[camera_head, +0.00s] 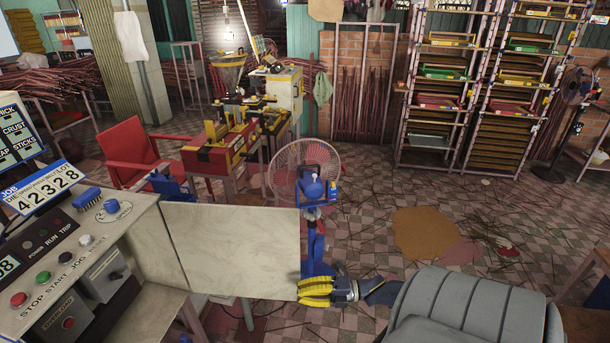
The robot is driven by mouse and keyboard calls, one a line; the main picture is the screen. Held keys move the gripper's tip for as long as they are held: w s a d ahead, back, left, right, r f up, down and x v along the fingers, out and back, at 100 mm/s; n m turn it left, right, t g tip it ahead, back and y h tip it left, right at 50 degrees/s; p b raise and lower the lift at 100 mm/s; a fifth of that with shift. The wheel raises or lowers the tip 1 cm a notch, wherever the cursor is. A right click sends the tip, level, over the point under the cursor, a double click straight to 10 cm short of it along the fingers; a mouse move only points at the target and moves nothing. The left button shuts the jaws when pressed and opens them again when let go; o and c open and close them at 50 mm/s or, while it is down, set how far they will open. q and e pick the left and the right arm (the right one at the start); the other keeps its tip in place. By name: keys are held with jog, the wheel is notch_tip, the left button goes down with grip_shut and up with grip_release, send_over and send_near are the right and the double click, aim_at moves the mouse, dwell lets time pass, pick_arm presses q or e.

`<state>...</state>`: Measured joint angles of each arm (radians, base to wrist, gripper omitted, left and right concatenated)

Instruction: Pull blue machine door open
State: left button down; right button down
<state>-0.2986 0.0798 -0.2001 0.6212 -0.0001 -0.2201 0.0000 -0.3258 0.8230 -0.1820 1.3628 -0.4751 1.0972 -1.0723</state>
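The machine (140,235) at the left has a worn cream control housing with buttons and labels. A pale, scuffed flat panel, which looks like its door (230,245), stands out from the housing to the right. No blue door face shows from this side. My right gripper (314,291), with yellow and black fingers, is at the panel's lower right corner. I cannot tell whether it touches the panel, or whether its fingers are open or shut. My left gripper is not in view.
A fan (308,172) with a blue motor and stand is just behind the panel's right edge. A red chair (133,150) and a yellow-red machine (225,150) stand behind. Tall racks (440,90) are at the back right. The tiled floor between is mostly open, with scattered sticks.

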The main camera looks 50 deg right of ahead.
jog(key=s+d, duration=0.5)
jog(key=d, duration=0.3)
jog(key=s+d+f+m+g+h, duration=0.1)
jog(key=d+f+m+h, duration=0.4)
jog(key=f, duration=0.3)
jog(key=s+d+f+m+h, duration=0.2)
jog(key=d+f+m+h, duration=0.25)
jog(key=f, duration=0.45)
jog(key=s+a+f+m+g+h, duration=0.2)
jog(key=s+f+m+g+h, duration=0.25)
jog(key=s+f+m, duration=0.65)
jog(key=s+a+f+g, duration=0.5)
jog(key=s+a+f, duration=0.85)
jog(key=f, duration=0.25)
jog(key=s+a+f+m+y, duration=0.1)
jog(key=s+a+f, duration=0.1)
jog(key=a, duration=0.8)
jog(key=s+a+f+m+g+y, duration=0.1)
jog(key=s+a+f, duration=0.1)
jog(key=a, duration=0.8)
jog(key=shift+s+a+f, duration=0.25)
jog(key=shift+s+a, duration=0.05)
